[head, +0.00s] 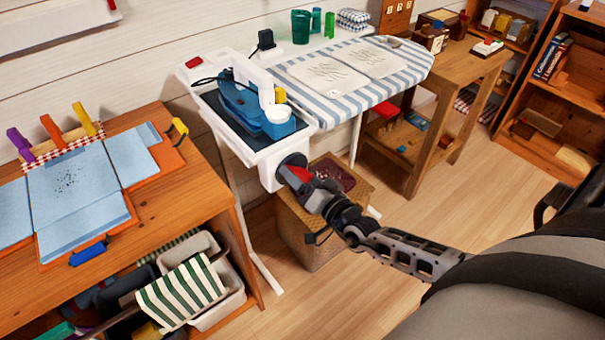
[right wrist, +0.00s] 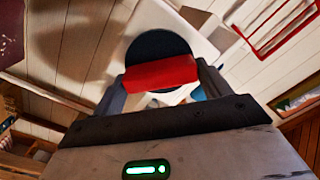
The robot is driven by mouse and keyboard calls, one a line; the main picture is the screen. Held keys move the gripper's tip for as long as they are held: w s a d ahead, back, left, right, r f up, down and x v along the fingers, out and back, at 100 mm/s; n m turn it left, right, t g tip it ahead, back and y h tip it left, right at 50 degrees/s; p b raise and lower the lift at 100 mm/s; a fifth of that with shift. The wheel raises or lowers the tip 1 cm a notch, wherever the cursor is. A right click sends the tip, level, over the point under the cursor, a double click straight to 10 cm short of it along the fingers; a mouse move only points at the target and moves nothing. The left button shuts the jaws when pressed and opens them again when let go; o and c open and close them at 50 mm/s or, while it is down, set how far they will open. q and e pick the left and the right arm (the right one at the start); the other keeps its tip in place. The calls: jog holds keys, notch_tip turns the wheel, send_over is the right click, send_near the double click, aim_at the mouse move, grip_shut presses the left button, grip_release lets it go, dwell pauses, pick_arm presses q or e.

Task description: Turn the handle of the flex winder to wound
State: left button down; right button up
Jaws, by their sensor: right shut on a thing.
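The flex winder is a white box (head: 268,174) under the near end of the ironing board, with a dark round disc and a red handle (head: 300,174). In the right wrist view the red handle (right wrist: 162,73) lies across the black disc (right wrist: 157,45), between my fingers. My right gripper (head: 303,180) is shut on the red handle in front of the disc. The fingers hide part of the handle and disc in the head view. My left gripper is not in view.
A blue iron (head: 245,105) rests on the stand of the striped ironing board (head: 345,100). A wicker basket (head: 310,235) stands just below my right gripper. A wooden table (head: 190,185) is at left, a wooden trolley (head: 440,100) at right. Floor at right is clear.

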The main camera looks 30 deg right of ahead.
jog(key=shift+n, duration=0.7)
jog(key=o, duration=1)
jog(key=s, duration=0.5)
jog(key=s+d, duration=0.1)
jog(key=s, duration=1)
jog(key=shift+d, duration=0.15)
